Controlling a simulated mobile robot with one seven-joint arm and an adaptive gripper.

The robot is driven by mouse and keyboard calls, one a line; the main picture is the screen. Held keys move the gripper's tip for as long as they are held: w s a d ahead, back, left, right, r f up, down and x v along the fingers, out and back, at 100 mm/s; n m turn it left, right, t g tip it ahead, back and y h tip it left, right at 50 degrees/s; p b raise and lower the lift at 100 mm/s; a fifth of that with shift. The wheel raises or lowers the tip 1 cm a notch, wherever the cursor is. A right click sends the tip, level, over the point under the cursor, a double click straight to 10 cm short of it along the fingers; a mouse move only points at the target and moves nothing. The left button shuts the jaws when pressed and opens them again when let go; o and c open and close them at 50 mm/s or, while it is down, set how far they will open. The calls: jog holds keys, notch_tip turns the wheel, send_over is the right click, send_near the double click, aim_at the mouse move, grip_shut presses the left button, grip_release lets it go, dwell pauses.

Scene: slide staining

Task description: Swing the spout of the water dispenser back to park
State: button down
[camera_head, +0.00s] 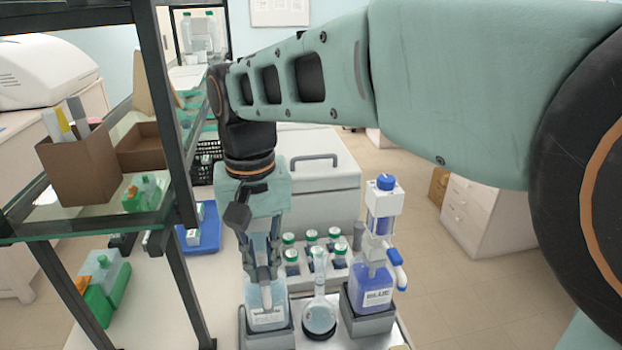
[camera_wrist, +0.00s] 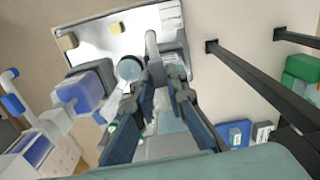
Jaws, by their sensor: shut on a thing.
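The water dispenser (camera_head: 267,308) is a pale, clear bottle with a white label, standing in a dark grey holder at the front left of the tray. My gripper (camera_head: 262,272) points down over it and hides most of its upper part. In the wrist view my gripper (camera_wrist: 166,82) has its fingers close about a pale part of the dispenser (camera_wrist: 168,122). It is shut on the dispenser, but I cannot tell exactly which part is between the fingertips. A pale, rounded piece that looks like the spout (camera_wrist: 152,42) sticks out beyond the fingers in the wrist view.
A round flask (camera_head: 319,315) stands just right of the water dispenser. The BLUE dispenser (camera_head: 374,290) stands further right, with its spout to the right. Several green-capped bottles (camera_head: 311,236) stand behind. A dark-framed shelf (camera_head: 160,110) rises close on the left.

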aim_at(261, 269)
jog(key=shift+a+r+m, duration=0.1)
jog(key=shift+a+m, duration=0.15)
jog(key=shift+m, duration=0.15)
jog(key=c, duration=1.9)
grip_release()
jog(key=shift+c, duration=0.2)
notch_tip(261, 269, up, 12)
